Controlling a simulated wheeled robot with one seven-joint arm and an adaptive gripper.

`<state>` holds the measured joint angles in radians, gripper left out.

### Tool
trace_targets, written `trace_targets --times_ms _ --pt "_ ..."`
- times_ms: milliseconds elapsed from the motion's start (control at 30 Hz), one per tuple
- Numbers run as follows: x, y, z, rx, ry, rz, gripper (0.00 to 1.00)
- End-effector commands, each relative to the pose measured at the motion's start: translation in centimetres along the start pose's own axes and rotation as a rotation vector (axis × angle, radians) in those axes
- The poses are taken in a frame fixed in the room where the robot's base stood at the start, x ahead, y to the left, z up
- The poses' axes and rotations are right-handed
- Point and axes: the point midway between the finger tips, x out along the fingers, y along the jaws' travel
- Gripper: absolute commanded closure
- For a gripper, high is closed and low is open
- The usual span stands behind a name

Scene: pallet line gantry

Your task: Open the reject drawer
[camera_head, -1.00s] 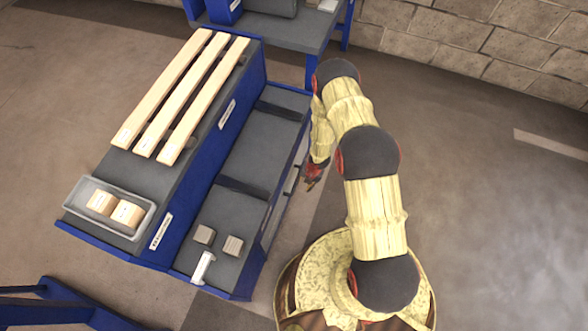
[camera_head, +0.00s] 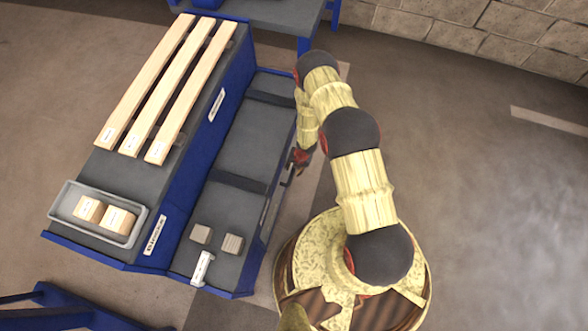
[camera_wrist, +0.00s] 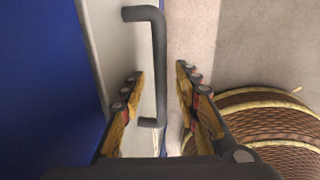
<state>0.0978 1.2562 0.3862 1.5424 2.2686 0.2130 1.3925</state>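The drawer's pale front panel (camera_wrist: 106,45) shows in the wrist view, beside a blue face of the bench. A dark bar handle (camera_wrist: 158,55) stands out from it and lies between the two fingers of my gripper (camera_wrist: 160,75). The fingers are apart, with a gap on each side of the handle, so my gripper is open. In the head view my gripper (camera_head: 299,162) is at the right side of the blue bench, and my arm partly hides that side. The drawer's label and how far it stands out cannot be told.
The blue bench (camera_head: 245,145) carries two small blocks and a white item on its lower deck. Its upper deck holds three wooden slats (camera_head: 170,85) and a grey tray (camera_head: 62,212) with two blocks. Another blue table (camera_head: 275,15) stands behind. The floor to the right is open.

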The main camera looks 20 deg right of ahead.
Motion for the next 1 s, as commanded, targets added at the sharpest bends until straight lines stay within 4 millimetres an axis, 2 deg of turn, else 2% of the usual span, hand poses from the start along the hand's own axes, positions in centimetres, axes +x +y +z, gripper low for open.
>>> trace_targets --times_ms 233,767,1000 --pt "-0.01 0.03 0.01 0.0 0.0 0.0 0.7" --pt "-0.02 0.02 -0.01 -0.001 0.0 0.0 1.0" --pt "-0.01 0.01 -0.01 0.0 0.0 0.0 1.0"
